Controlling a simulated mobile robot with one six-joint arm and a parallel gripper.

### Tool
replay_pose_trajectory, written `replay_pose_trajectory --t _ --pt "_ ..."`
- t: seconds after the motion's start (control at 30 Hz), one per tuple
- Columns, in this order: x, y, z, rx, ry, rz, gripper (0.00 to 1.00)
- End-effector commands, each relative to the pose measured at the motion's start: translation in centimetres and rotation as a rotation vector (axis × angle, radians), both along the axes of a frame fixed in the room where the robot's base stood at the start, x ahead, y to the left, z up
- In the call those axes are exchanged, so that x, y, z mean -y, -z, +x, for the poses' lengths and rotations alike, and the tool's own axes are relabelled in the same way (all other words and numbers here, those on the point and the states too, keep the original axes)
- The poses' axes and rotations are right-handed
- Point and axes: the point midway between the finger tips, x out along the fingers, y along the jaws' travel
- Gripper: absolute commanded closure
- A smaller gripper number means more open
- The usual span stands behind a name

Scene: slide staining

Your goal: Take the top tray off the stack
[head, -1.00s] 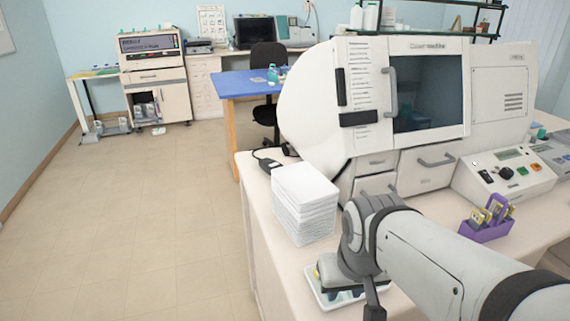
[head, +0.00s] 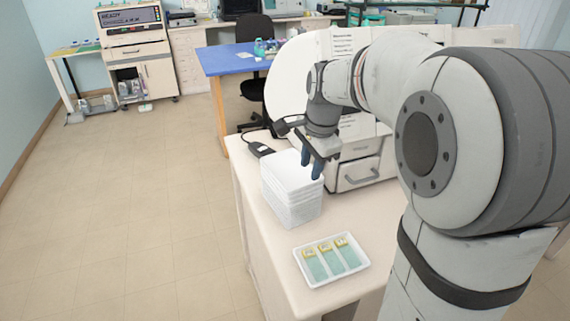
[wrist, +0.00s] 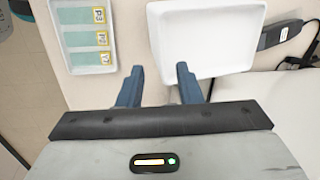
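The stack of white trays (head: 292,200) stands on the white bench, left of the machine in the head view. The top tray (wrist: 205,63) is empty and shows from above in the wrist view. My gripper (head: 319,172) is at the stack's right side, near its top, with its fingers pointing down. In the wrist view my gripper (wrist: 160,80) has two blue fingers set apart with a gap between them. The fingers show near the tray's lower edge, and nothing is held. I cannot tell whether they touch the tray.
A separate white tray (head: 306,281) with several labelled slides lies on the bench in front of the stack. A dark handheld device (wrist: 281,33) with a cable lies beside the stack. The large machine (head: 290,75) stands behind. Bare bench lies right of the slide tray.

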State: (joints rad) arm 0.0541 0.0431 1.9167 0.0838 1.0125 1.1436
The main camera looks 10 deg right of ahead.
Motion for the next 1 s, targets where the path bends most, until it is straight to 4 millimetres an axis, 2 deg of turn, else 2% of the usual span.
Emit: replay_pose_trajectory --t 0.4,0.53,0.73,1.0 --pt "-0.6 5.4 1.0 -0.003 -0.002 0.0 0.68" --pt "-0.6 6.2 1.2 0.001 -0.003 -0.001 0.68" --pt "-0.6 6.3 1.2 0.001 -0.003 -0.001 0.68" --pt "-0.6 6.3 1.2 0.001 -0.002 -0.001 0.89"
